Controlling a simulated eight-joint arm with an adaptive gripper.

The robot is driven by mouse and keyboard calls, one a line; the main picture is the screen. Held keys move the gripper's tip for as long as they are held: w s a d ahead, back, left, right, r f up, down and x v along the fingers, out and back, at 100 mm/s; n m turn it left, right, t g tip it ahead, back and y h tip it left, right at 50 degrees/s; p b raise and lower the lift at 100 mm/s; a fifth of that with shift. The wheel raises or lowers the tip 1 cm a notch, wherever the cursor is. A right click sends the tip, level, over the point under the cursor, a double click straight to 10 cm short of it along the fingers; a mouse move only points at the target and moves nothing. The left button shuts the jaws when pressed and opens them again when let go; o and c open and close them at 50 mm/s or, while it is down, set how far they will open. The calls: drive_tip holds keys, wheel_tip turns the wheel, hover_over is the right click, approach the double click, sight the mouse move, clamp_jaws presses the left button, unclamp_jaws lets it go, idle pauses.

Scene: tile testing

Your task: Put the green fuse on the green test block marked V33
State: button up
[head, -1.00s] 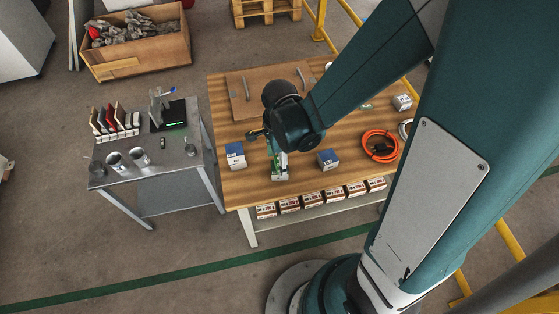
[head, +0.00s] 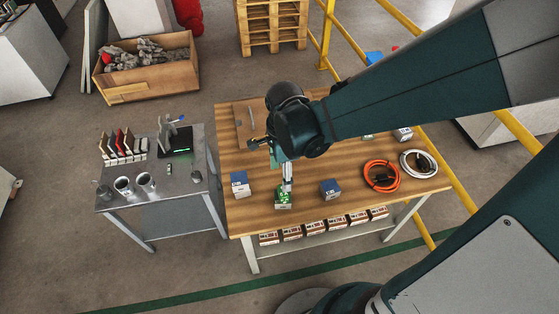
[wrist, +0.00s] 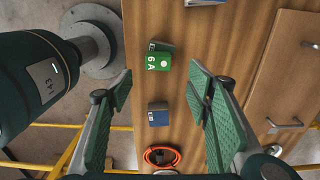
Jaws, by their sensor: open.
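The green fuse (wrist: 160,63), marked 6A with a white dot, shows in the wrist view between and beyond my finger pads. It appears to rest on the green test block (wrist: 160,45), of which only a narrow edge shows behind it. In the head view the green test block (head: 283,204) stands near the table's front edge with green on top. The V33 marking is too small to read. My gripper (head: 287,187) is over it, its fingers pointing down. In the wrist view my gripper (wrist: 158,80) is open, with both pads clear of the fuse.
Blue blocks stand left (head: 239,184) and right (head: 330,189) of the green block on the wooden table (head: 310,215). An orange cable coil (head: 381,176) and a white coil (head: 419,164) lie at right. A grey side table (head: 170,182) holds cups and a rack.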

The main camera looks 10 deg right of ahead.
drive_tip(key=shift+r, duration=0.65)
drive_tip(key=shift+r, duration=0.1)
drive_tip(key=s+d+r+n+t, duration=0.2)
drive_tip(key=d+r+n+t, duration=0.1)
drive_tip(key=r+n, duration=0.6)
drive_tip(key=s+d+r+n+t, duration=0.3)
drive_tip(key=d+r+n, duration=0.3)
drive_tip(key=r+n, duration=0.3)
drive_tip(key=shift+t, duration=0.6)
drive_tip(key=shift+s+f, duration=0.1)
drive_tip(key=shift+f, duration=0.1)
